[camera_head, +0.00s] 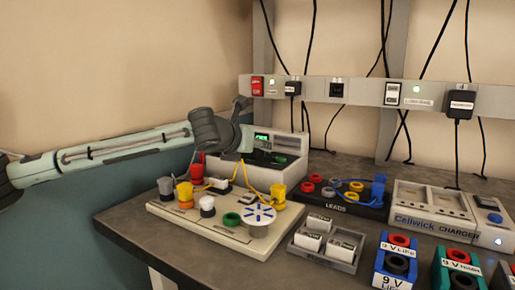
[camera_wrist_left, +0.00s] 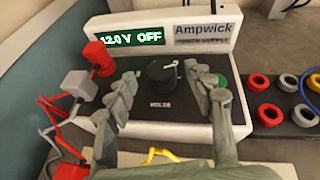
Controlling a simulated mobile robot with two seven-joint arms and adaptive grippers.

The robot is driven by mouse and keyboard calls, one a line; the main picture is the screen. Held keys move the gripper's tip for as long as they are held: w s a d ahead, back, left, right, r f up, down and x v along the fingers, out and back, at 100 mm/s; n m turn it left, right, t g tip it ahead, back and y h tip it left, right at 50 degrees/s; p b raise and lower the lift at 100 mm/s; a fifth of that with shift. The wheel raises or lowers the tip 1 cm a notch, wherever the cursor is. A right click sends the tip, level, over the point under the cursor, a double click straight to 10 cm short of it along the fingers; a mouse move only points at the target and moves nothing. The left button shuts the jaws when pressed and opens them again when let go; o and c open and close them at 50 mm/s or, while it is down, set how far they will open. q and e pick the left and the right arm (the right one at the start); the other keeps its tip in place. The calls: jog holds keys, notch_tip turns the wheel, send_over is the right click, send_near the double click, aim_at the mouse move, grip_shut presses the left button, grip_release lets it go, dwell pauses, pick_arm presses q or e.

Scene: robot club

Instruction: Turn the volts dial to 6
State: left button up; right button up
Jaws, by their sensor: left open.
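The Ampwick power supply (camera_wrist_left: 160,37) fills the middle of the left wrist view. Its green display (camera_wrist_left: 131,39) reads 12.0 V OFF. The black volts dial (camera_wrist_left: 163,80) is on its front panel, with a white pointer toward the right and a label below it. My left gripper (camera_wrist_left: 162,84) is open, with one finger on each side of the dial and gaps showing between. In the head view the power supply (camera_head: 290,144) stands at the back of the bench, and my left gripper (camera_head: 266,157) is at its front, hiding most of the dial. My right gripper is out of view.
A light board (camera_head: 165,208) with colored terminals and yellow leads lies in front of the supply. A red plug (camera_wrist_left: 98,57) is at the supply's left. The LEADS tray (camera_head: 343,205), charger (camera_head: 436,208) and battery tray (camera_head: 326,252) stand to the right.

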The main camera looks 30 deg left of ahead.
pick_arm(q)
jog(key=shift+x, duration=1.85)
jog(key=c, duration=1.2)
jog(key=shift+o, duration=0.2)
